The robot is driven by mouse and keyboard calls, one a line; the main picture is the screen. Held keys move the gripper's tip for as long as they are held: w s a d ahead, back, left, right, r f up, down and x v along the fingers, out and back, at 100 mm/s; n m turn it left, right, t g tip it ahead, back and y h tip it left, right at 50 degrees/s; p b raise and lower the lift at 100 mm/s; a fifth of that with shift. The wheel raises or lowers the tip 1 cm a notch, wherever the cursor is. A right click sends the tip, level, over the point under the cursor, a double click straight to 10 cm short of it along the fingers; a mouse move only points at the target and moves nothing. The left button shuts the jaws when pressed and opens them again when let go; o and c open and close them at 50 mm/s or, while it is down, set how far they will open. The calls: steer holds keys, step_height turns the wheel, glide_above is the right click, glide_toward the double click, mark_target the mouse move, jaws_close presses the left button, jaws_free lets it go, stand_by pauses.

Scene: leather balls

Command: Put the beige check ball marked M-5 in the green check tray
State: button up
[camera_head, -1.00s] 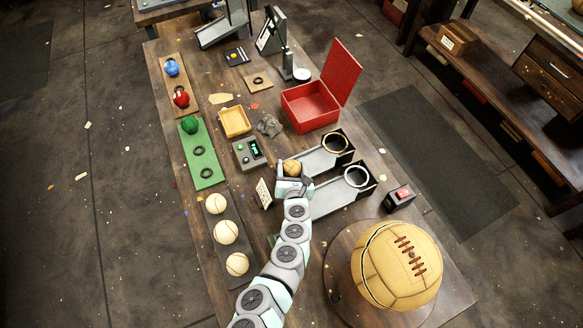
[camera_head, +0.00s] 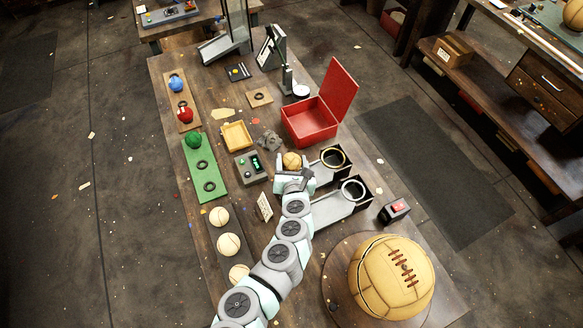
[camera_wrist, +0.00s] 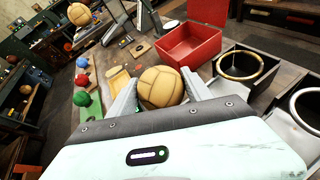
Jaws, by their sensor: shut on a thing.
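My gripper (camera_head: 292,170) is shut on a tan panelled leather ball (camera_head: 292,160). In the wrist view the ball (camera_wrist: 161,87) sits between the two grey fingers, raised above the table. No M-5 mark shows on its visible side. The green tray (camera_head: 222,196) lies to the left of my gripper on the table's left side. A green ball (camera_head: 194,140) rests in its far seat, and two dark rings mark its other seats, which are empty. Part of the green tray (camera_wrist: 94,110) shows at the left in the wrist view.
Two chutes with a brass ring (camera_head: 333,157) and a pale ring (camera_head: 353,189) stand right of my gripper. A grey device (camera_head: 251,167) and a small card (camera_head: 264,207) lie between it and the green tray. An open red box (camera_head: 309,122) stands beyond. Cream balls (camera_head: 228,245) sit nearer.

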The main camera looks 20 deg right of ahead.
mark_target(290, 156)
step_height(290, 156, up, 7)
steer(key=shift+f+p, duration=0.1)
steer(key=shift+p, duration=0.95)
steer(key=shift+w+a, duration=0.1)
steer(key=shift+w, duration=0.1)
steer(key=w+a+n+g+y+b, duration=0.1)
steer(key=w+a+n+y+b, duration=0.45)
steer(key=a+b, duration=0.55)
steer(key=w+a+n+y+b, duration=0.5)
steer(key=w+a+y+b, duration=0.15)
steer(key=a, duration=0.85)
steer(key=f+b, duration=0.1)
steer(key=f, duration=0.5)
steer(key=f+b, duration=0.2)
steer(key=f, duration=0.4)
steer(key=f+b, duration=0.1)
steer(key=f, duration=0.6)
steer(key=shift+s+a+b, duration=0.2)
steer(key=shift+a+b, duration=0.05)
steer(key=shift+b, duration=0.15)
steer(key=shift+f, duration=0.1)
steer(key=o, duration=1.6)
